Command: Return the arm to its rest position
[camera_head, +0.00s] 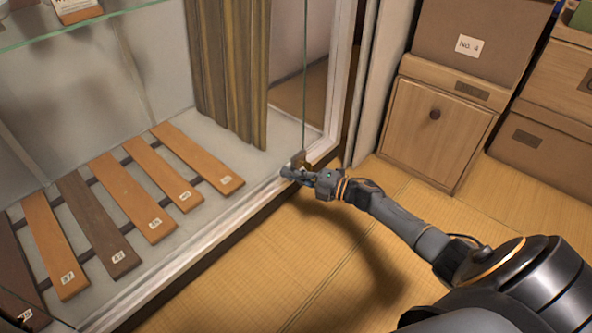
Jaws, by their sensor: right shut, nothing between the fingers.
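My right arm comes in from the lower right and reaches toward the front edge of a glass-fronted display case. My right gripper (296,174) is shut, with nothing seen in its fingers. It is at the case's lower front rail (238,212), near the bottom of an upright glass edge (304,80). I cannot tell whether the fingertips touch the rail or a small brownish fitting (298,158) just behind them. My left gripper is not in view.
Several wooden slats with number labels, one an orange slat (200,160), lie on the case floor. A brown curtain (232,70) hangs behind. A glass shelf (70,30) crosses the top left. A wooden cabinet (425,145) and boxes stand at the right. The tatami floor (290,265) is clear.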

